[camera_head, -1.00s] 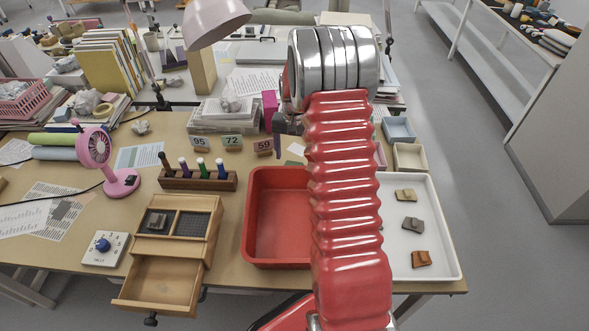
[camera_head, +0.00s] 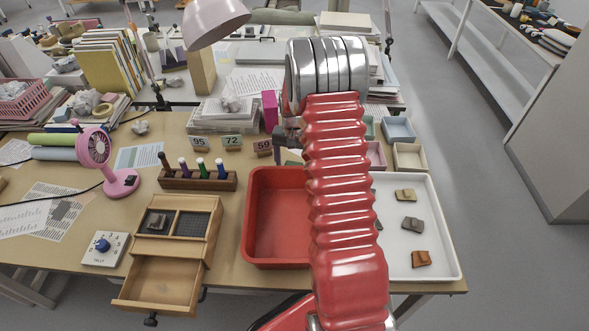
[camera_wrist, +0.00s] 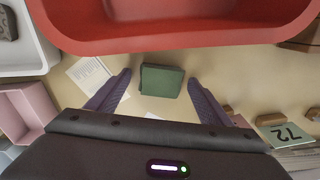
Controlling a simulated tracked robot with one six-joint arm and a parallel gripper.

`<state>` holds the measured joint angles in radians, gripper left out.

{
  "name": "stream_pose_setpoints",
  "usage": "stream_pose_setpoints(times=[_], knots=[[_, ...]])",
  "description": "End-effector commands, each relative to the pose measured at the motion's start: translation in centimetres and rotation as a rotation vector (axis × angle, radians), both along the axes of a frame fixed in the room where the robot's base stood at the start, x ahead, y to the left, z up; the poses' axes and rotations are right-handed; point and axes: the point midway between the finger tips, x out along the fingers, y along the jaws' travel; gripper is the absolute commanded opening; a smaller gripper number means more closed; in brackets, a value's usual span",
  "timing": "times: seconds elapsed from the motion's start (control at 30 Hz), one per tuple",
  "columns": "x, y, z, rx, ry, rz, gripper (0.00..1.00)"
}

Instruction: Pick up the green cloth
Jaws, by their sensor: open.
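The green cloth (camera_wrist: 161,81) is a small folded square lying flat on the tan tabletop. In the wrist view it lies between the two dark fingers of my gripper (camera_wrist: 159,77), seen from above, with clear space on both sides. My gripper is open and empty. I cannot tell how high the fingers are above the cloth. In the head view my red arm hides the cloth and most of the gripper.
A red bin (camera_head: 274,215) stands close to the cloth, its rim (camera_wrist: 170,42) nearest in the wrist view. A white tray (camera_head: 440,255) with sherds is at right. Number cards (camera_head: 232,142) and a wooden rack of tools (camera_head: 197,180) are at left.

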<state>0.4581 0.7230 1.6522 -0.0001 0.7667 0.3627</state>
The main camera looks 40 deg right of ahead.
Motion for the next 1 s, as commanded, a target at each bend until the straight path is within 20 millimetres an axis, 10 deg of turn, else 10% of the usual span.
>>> stream_pose_setpoints(times=[1.0], knots=[[0.04, 0.02, 0.08, -0.001, -0.001, 0.001, 0.29]])
